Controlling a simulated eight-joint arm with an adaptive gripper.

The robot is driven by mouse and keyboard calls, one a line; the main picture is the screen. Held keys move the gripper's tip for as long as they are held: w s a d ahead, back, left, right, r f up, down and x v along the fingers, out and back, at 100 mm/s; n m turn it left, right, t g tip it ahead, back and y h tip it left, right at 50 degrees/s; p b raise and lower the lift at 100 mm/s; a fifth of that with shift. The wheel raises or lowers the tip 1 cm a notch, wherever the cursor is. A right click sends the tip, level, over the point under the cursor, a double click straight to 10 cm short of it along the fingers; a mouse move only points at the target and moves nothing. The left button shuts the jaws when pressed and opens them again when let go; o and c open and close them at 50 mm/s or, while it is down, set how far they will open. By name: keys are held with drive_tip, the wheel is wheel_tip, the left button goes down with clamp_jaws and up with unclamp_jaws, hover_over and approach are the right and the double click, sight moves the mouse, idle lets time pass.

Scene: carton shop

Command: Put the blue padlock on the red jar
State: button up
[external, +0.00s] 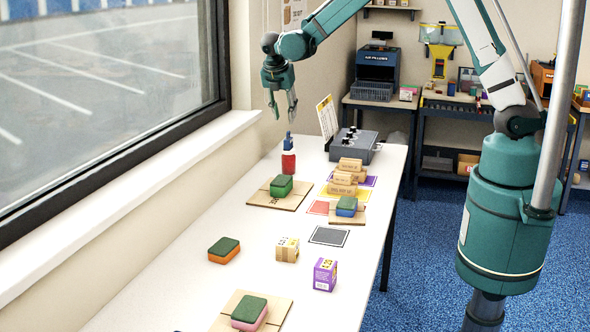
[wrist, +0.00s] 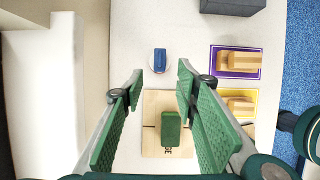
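The red jar (external: 288,165) stands upright at the far left of the white table, near the window sill. The blue padlock (external: 288,143) is on top of it. In the wrist view the padlock (wrist: 160,56) lies over a pale round top, and the red side of the jar is hidden. My gripper (external: 281,112) is above the jar and padlock, pointing down, with a gap below its fingertips. The wrist view shows the gripper (wrist: 160,76) open, with nothing between the fingers and the padlock beyond the fingertips.
A green sponge (external: 281,186) lies on a flat carton just in front of the jar. Wooden blocks (external: 344,184) on coloured mats and a grey box (external: 353,147) stand to the right. Nearer are an orange-green sponge (external: 224,250) and a purple box (external: 325,275).

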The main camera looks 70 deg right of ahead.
drive_tip(key=shift+a+r, duration=0.2)
drive_tip(key=shift+r, duration=0.2)
idle(0.4)
drive_tip(key=s+a+r+m+t+y, duration=0.2)
drive_tip(key=s+a+r+m+t, duration=0.2)
drive_tip(key=s+a+r+m, duration=0.75)
drive_tip(key=s+a+r+m+t+y, duration=0.1)
drive_tip(key=s+a, duration=0.3)
drive_tip(key=s, duration=0.5)
drive_tip(key=s+a+r+m+t, duration=0.1)
drive_tip(key=s+a+r+m, duration=0.1)
drive_tip(key=s, duration=0.7)
drive_tip(key=s+a+r+m+t+y, duration=0.1)
drive_tip(key=s+a+m, duration=0.2)
drive_tip(key=s+a, duration=0.3)
drive_tip(key=shift+s+r+m+y, duration=0.3)
drive_tip(key=shift+s+r+m, duration=0.1)
drive_tip(key=shift+s, duration=1.45)
